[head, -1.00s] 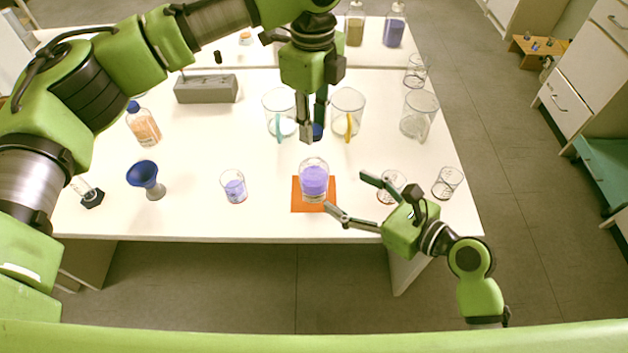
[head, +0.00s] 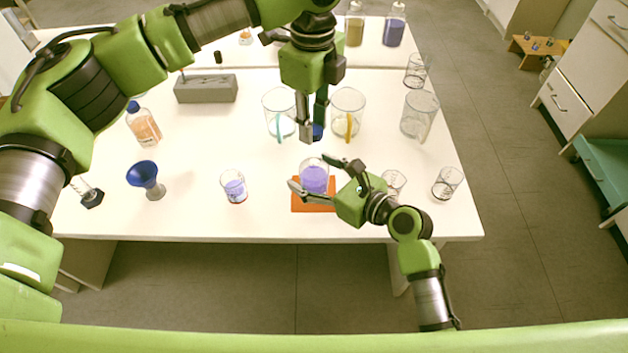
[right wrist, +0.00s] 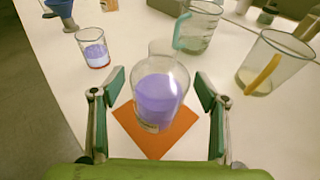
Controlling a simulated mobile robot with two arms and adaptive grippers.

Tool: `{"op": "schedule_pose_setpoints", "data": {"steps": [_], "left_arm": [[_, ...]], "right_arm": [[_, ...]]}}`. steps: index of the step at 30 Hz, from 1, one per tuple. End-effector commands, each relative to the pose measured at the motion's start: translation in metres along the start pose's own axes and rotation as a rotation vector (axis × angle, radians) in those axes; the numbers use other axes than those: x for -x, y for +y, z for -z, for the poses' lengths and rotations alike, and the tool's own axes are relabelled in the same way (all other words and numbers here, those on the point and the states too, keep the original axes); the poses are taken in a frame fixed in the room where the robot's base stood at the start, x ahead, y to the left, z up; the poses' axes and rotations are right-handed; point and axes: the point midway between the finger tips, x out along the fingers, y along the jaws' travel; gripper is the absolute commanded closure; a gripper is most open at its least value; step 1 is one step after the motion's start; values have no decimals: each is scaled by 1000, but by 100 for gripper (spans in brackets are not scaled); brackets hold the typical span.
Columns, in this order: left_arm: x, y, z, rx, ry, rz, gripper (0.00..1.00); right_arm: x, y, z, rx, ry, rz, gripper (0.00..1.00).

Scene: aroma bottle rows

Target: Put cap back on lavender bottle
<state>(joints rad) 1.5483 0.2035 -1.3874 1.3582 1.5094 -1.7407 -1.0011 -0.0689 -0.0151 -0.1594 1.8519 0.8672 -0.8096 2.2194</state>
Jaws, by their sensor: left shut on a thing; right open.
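The lavender bottle (head: 314,178) is clear, holds purple liquid and stands upright, with no cap on it, on an orange mat (head: 312,208). It also shows in the right wrist view (right wrist: 159,98). My left gripper (head: 312,136) is shut on a small blue cap (head: 317,132), held above and behind the bottle. My right gripper (head: 311,172) is open at the front right of the bottle. In the right wrist view its fingers (right wrist: 160,92) lie to either side of the bottle, with visible gaps between them and the glass.
Two large beakers (head: 279,113) (head: 348,112) stand behind the bottle on either side of my left gripper. A small beaker with purple liquid (head: 234,187) and a blue funnel (head: 145,175) stand left. Empty beakers (head: 447,182) (head: 393,184) stand right.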

Motion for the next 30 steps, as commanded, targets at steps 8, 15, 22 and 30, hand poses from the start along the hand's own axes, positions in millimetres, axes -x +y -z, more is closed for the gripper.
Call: {"op": "schedule_pose_setpoints", "data": {"steps": [8, 15, 22, 30], "left_arm": [[0, 0, 0, 0, 0, 0, 85], [-10, 1, 0, 0, 2, -4, 85], [-43, 1, 0, -1, 2, -3, 85], [-50, 0, 0, 0, 0, 1, 85]], "right_arm": [[0, 0, 0, 0, 0, 0, 74], [0, 0, 0, 0, 1, 0, 92], [0, 0, 0, 0, 1, 0, 92], [0, 0, 0, 0, 1, 0, 92]]}}
